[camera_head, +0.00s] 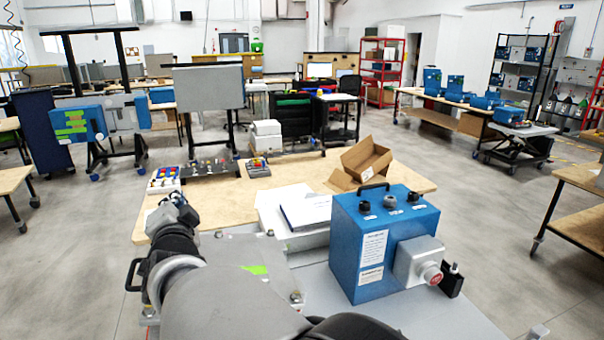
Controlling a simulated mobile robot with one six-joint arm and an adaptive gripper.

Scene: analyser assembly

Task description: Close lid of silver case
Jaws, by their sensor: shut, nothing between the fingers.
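My arm reaches from the bottom of the head view toward the left front of the wooden table. My gripper (172,208) is at its far end, small and partly hidden by the dark wrist; it is shut and empty. I cannot identify the silver case for certain. A flat grey surface with corner bolts and a green mark (256,269) lies just right of the arm and is partly covered by it. No raised lid can be made out on either.
A blue analyser box (375,245) with knobs, a handle and a grey side box (418,262) stands at right. An open cardboard box (366,160) and small colourful parts (210,168) lie on the wooden table (222,196). The table's middle has some bare room.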

